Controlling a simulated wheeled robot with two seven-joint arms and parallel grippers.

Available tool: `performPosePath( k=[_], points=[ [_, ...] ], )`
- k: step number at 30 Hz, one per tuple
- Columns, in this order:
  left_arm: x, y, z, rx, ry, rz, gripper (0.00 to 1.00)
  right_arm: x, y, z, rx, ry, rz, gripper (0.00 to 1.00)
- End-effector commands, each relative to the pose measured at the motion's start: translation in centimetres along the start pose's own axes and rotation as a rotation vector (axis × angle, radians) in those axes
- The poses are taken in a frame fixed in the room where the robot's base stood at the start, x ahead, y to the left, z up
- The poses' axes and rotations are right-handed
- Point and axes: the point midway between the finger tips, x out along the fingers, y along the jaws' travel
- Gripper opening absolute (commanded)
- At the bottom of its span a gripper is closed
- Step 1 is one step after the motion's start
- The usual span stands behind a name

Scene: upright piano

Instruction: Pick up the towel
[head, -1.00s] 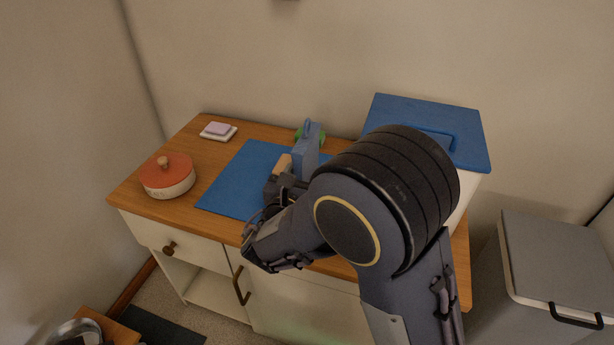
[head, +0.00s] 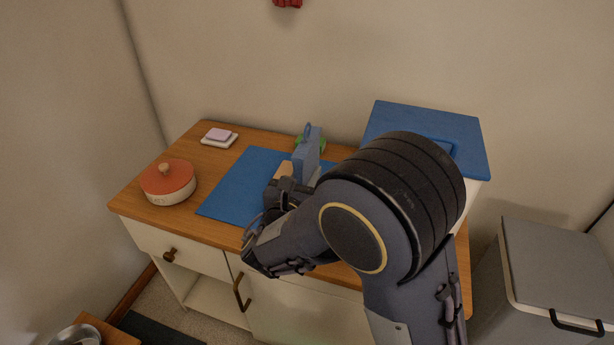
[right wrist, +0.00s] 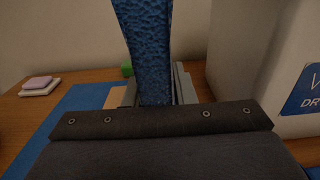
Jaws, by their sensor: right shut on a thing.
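The towel (head: 307,155) is a narrow blue upright piece with a small loop at its top, above the blue mat on the wooden counter. In the right wrist view the towel (right wrist: 148,45) has a rough, looped texture and rises from behind the dark gripper body. My right gripper (head: 297,180) is shut on the towel's lower part. The gripper hides the towel's lower end, so I cannot tell whether it touches the counter. My left gripper is not in view.
The blue mat (head: 235,190) lies on the counter (head: 140,205). A red-lidded pot (head: 168,183) and a pink block on a white dish (head: 219,138) stand at left. A white box with a blue lid (head: 395,120) stands at right. A green thing (head: 324,146) is behind the towel.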

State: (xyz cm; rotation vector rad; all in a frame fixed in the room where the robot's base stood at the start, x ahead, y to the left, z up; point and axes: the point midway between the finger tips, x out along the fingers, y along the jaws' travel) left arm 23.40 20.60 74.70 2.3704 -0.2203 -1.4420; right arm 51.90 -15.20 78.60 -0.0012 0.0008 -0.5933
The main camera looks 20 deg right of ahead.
Motion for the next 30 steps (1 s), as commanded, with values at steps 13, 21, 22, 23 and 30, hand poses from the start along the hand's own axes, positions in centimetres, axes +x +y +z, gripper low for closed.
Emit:
performPosePath(
  k=[13,21,22,23,30],
  points=[
    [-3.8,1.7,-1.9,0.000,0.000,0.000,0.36,-5.2,-1.4,9.3,0.008,0.000,0.006,0.00],
    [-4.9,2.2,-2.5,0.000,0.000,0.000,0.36,-11.1,-3.1,11.4,0.002,0.000,0.005,0.00],
    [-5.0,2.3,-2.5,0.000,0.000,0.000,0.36,-11.4,-3.2,11.6,0.002,-0.001,0.004,0.00],
    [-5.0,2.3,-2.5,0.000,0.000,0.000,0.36,-11.8,-3.3,11.7,0.002,-0.001,0.004,0.00],
    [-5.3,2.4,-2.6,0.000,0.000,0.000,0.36,-13.4,-3.8,12.3,0.000,-0.001,0.001,0.00]
  ],
)
